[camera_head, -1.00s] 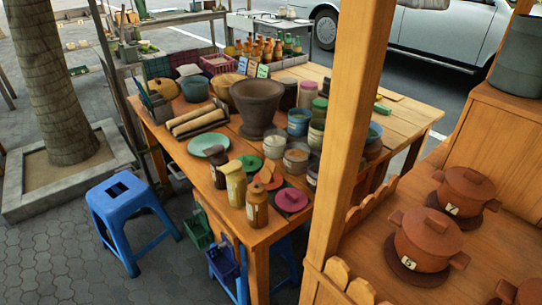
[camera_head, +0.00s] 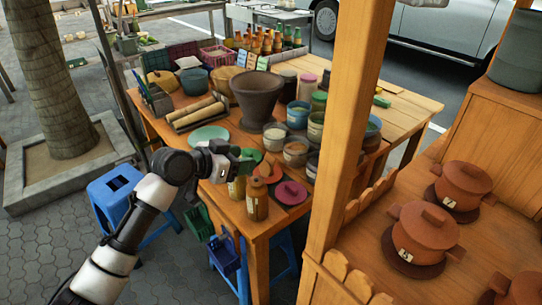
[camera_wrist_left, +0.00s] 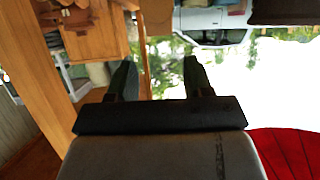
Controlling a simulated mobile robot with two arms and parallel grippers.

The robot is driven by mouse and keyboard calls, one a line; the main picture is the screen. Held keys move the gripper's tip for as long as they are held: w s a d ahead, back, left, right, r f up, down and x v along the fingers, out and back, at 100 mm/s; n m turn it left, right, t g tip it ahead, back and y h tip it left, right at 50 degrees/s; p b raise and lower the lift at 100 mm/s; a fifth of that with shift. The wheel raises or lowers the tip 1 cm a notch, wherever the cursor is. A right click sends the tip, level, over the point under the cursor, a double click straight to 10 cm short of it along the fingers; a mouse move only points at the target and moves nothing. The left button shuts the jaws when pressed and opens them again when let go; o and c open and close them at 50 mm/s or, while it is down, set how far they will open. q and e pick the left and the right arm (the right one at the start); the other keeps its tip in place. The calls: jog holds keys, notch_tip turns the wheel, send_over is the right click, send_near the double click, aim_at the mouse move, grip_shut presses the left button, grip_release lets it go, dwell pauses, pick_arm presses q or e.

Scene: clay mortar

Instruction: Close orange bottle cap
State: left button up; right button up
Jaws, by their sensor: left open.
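A round orange lid (camera_head: 269,172) lies on the front part of the wooden table, between a green lid and a pink lid. A brown bottle (camera_head: 257,203) stands upright just in front of it. A yellow bottle (camera_head: 237,189) stands to its left, its top partly hidden by my left gripper. My left gripper (camera_head: 247,161) is above the bottles at the table's left front, open and empty. In the left wrist view its two fingers (camera_wrist_left: 158,78) are apart with nothing between them. My right gripper is not in view.
A pink lid (camera_head: 291,193) lies right of the brown bottle. Several jars and a large dark mortar (camera_head: 257,98) stand behind. A wooden post (camera_head: 343,130) rises right of the table. Lidded clay pots (camera_head: 425,235) stand on the right counter. A blue stool (camera_head: 117,200) is at left.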

aim_at(270, 156)
pick_arm(q)
jog(key=x, duration=1)
jog(key=shift+d+f+p, duration=0.15)
jog(key=shift+p, duration=0.25)
